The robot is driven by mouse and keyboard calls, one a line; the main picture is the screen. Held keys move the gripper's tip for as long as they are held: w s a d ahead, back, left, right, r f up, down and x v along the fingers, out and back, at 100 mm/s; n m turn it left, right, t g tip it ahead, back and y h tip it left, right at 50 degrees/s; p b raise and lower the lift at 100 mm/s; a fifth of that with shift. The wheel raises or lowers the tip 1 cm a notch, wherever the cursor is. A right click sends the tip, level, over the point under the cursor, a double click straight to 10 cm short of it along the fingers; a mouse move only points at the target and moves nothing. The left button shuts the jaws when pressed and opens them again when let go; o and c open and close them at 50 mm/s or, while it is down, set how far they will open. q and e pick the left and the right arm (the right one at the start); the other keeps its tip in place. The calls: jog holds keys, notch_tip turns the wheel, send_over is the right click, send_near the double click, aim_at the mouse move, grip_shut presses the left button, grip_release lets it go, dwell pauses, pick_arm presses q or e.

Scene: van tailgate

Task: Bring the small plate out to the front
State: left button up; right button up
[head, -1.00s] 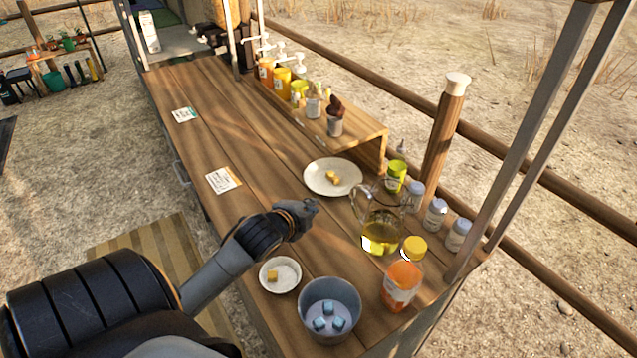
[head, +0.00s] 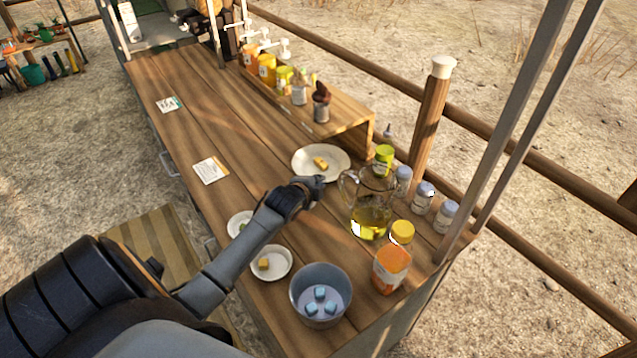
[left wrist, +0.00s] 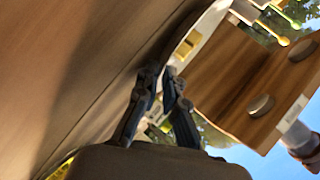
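A small white plate (head: 284,274) with a yellow cube (head: 264,264) on it lies near the counter's front edge. A second small plate (head: 233,230) with something green on it is partly hidden by my left arm. A larger white plate (head: 301,164) with yellow pieces (head: 320,163) lies farther back. My left gripper (head: 318,184) is at the larger plate's near edge. In the left wrist view, its fingertips (left wrist: 162,72) are close together at the pale plate rim (left wrist: 196,32); whether they grip it is unclear. My right gripper is not in view.
A glass jug (head: 369,222) with yellow liquid stands just right of my gripper. A bucket with blue cubes (head: 320,295), an orange bottle (head: 391,268) and several jars are at the right. A raised shelf (head: 345,122) stands behind. The counter's left-middle is mostly clear, with two cards.

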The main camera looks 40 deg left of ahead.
pick_arm(q)
grip_shut()
jog(key=shift+s, duration=0.1)
